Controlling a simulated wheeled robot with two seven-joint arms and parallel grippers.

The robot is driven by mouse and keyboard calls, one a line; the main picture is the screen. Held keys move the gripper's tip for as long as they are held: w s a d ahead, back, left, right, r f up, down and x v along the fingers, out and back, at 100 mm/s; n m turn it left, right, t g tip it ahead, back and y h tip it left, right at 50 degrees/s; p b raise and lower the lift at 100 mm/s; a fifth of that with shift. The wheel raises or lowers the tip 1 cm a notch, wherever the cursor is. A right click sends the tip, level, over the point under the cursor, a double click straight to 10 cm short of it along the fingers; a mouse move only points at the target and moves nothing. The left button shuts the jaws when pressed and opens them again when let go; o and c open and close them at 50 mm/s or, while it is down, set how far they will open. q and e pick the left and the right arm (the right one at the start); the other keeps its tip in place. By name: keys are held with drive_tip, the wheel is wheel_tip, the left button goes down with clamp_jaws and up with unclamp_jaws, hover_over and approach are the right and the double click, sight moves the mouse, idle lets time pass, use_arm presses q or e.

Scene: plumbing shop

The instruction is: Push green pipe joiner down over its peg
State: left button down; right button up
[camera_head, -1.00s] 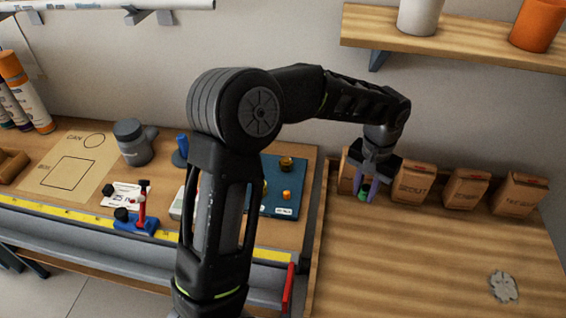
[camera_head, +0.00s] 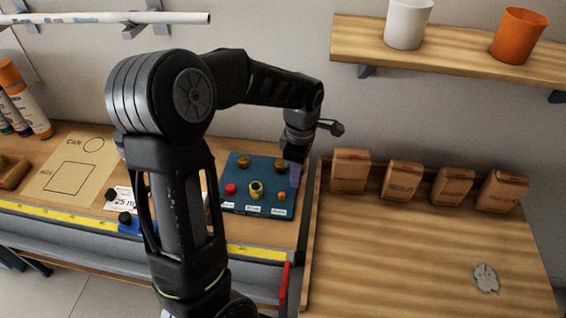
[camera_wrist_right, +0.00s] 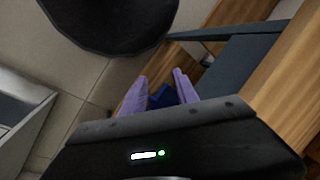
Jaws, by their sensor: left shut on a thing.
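My left gripper (camera_head: 295,175) has its purple fingers pointing down at the right edge of the blue peg board (camera_head: 236,206). It is shut, seen nearly side-on. The green pipe joiner, seen between these fingers a second ago, is hidden now. The board carries a red piece (camera_head: 231,188), a yellowish ring-like piece (camera_head: 256,189) at front middle, a small orange piece (camera_head: 282,196) and two brass-coloured pieces behind. I cannot tell which peg is for the green joiner. My right gripper (camera_wrist_right: 160,82) has its purple fingers apart, away from the board.
Several cardboard boxes (camera_head: 401,181) stand along the back of the right-hand wooden bench (camera_head: 400,250). A grey patch (camera_head: 486,278) lies there; the middle is clear. A shelf (camera_head: 455,52) with cups hangs above.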

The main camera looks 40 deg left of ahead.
sight(284, 194)
use_arm(q)
drive_tip(key=s+a+n, duration=0.1)
drive_tip(key=n, duration=0.1)
drive_tip(key=a+n, duration=0.1)
drive_tip(key=n, duration=0.1)
drive_tip(key=s+r+n+p, duration=0.1)
drive_tip(key=n, duration=0.1)
drive_tip(key=shift+s+a, duration=0.3)
drive_tip(key=shift+a, duration=0.1)
drive_tip(key=shift+f, duration=0.1)
drive_tip(key=shift+f+b, duration=1.85)
drive_tip(key=shift+f, duration=0.55)
drive_tip(key=shift+f+b, duration=0.2)
drive_tip(key=shift+b, duration=0.1)
drive_tip(key=shift+f+b, duration=0.7)
drive_tip(key=shift+f, duration=0.2)
